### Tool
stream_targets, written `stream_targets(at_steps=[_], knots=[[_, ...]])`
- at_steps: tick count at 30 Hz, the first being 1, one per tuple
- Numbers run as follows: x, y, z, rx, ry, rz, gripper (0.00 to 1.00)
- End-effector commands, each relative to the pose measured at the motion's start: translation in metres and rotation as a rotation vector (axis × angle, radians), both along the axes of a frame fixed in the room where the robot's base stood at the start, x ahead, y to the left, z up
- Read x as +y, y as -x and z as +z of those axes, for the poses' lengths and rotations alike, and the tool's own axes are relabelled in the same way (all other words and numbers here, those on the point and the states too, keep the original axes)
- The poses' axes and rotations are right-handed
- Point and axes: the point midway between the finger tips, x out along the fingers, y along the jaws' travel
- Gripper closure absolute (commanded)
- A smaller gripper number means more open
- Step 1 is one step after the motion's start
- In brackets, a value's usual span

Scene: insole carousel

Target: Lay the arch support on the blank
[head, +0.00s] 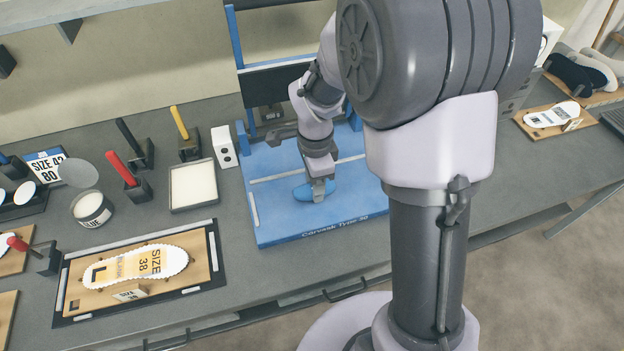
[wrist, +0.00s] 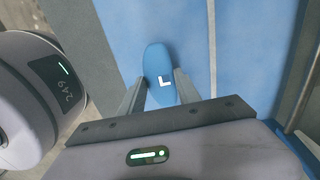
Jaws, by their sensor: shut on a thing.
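The arch support is a blue oval piece (head: 315,191) low over or on the blue press bed; I cannot tell if it touches. In the wrist view the arch support (wrist: 158,66) carries a white L mark. My gripper (head: 321,190) is shut on it, with one finger on each side, as the wrist view (wrist: 160,92) also shows. The blank (head: 140,263) is a white and tan sole marked SIZE 38, lying on a wooden board at the lower left, well apart from my gripper.
The blue press bed (head: 281,226) has white strips and an upright frame behind. A glue jar (head: 91,209), a white-filled tray (head: 193,186) and brushes in holders, one red-handled (head: 121,168) and one yellow-handled (head: 180,123), stand between and behind. Another sole board (head: 535,126) lies far right.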

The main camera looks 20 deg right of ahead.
Motion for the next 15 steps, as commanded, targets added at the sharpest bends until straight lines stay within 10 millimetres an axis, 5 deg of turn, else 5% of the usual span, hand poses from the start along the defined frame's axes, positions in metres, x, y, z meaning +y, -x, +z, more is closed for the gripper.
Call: stream_targets(at_steps=[9, 15], knots=[[-0.006, 0.089, 0.010, -0.001, 0.000, -0.001, 1.00], [-0.009, 0.131, 0.013, -0.002, 0.000, 0.000, 1.00]])
